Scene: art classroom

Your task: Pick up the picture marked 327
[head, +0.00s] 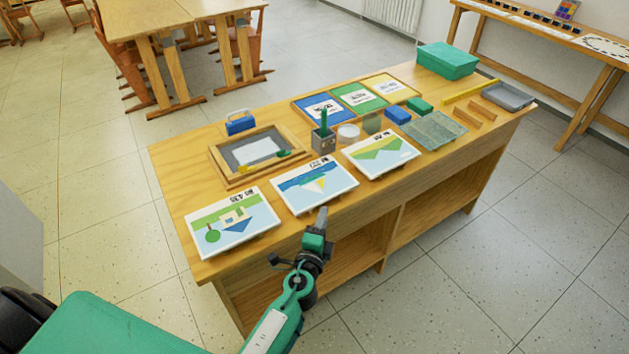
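Three pictures lie in a row along the front of the wooden table (180,160). The left picture (233,222) shows a green tree and a blue shape. The middle picture (313,185) shows blue bands and a pale sail-like shape. The right picture (381,155) shows green hills and yellow. Each has a dark number at its upper edge, too small to read surely, so I cannot tell which is 327. My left gripper (322,218) is at the front edge of the table, just in front of the middle picture. Its fingers look like one grey tip. My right gripper is out of view.
Behind the pictures are a wooden frame (222,171), a pencil holder (323,143), a jar (348,134), a board with three coloured cards (296,105), a blue block (398,115) and a green box (447,60). Open shelves lie under the tabletop.

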